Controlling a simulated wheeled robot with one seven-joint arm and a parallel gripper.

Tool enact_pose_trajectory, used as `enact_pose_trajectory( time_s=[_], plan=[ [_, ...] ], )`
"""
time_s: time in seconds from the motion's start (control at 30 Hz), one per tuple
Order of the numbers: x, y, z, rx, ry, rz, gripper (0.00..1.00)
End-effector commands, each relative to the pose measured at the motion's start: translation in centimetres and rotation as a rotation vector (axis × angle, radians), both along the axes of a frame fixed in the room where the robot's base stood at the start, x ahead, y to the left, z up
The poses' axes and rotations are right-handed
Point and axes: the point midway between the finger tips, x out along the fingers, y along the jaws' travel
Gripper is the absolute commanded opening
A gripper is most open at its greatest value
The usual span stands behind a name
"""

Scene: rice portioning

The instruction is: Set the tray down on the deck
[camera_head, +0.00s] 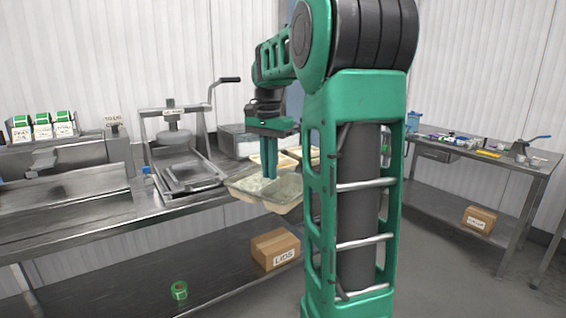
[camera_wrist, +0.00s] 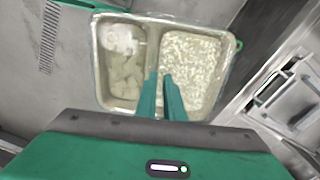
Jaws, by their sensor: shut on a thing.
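The tray (camera_head: 285,206) is a pale, divided container in front of the counter's right end in the head view. It looks raised and roughly level. My gripper (camera_head: 270,172) points down with its green fingers shut on the tray. In the wrist view, the fingertips (camera_wrist: 160,80) are at the divider of the tray (camera_wrist: 153,45). The right compartment holds white grains; the left holds pale chunks and a whitish round patch. I cannot tell which surface is the deck. A steel press-like machine (camera_head: 187,178) with a raised black-handled lever stands left of the tray.
Other trays (camera_head: 311,153) show behind the held one, partly hidden by my arm. The steel counter (camera_head: 70,220) runs left, with a labelled box (camera_head: 275,249) and a green tape roll (camera_head: 179,290) below. A second steel table (camera_head: 470,152) stands right, carrying small items.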

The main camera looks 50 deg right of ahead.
Motion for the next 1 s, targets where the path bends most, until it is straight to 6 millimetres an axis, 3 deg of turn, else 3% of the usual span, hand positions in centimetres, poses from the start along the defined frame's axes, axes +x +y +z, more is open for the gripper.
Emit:
enact_pose_trajectory(
  time_s=[0.33, 0.6, 0.8, 1.0],
  plan=[
    [7.9, 5.7, -5.8, -0.001, 0.009, 0.347, 0.00],
    [15.3, 15.2, -13.5, 0.005, 0.009, 0.773, 0.00],
    [18.2, 21.6, -18.2, 0.012, 0.006, 1.017, 0.00],
    [19.2, 24.8, -20.5, 0.015, 0.001, 1.134, 0.00]
  ],
)
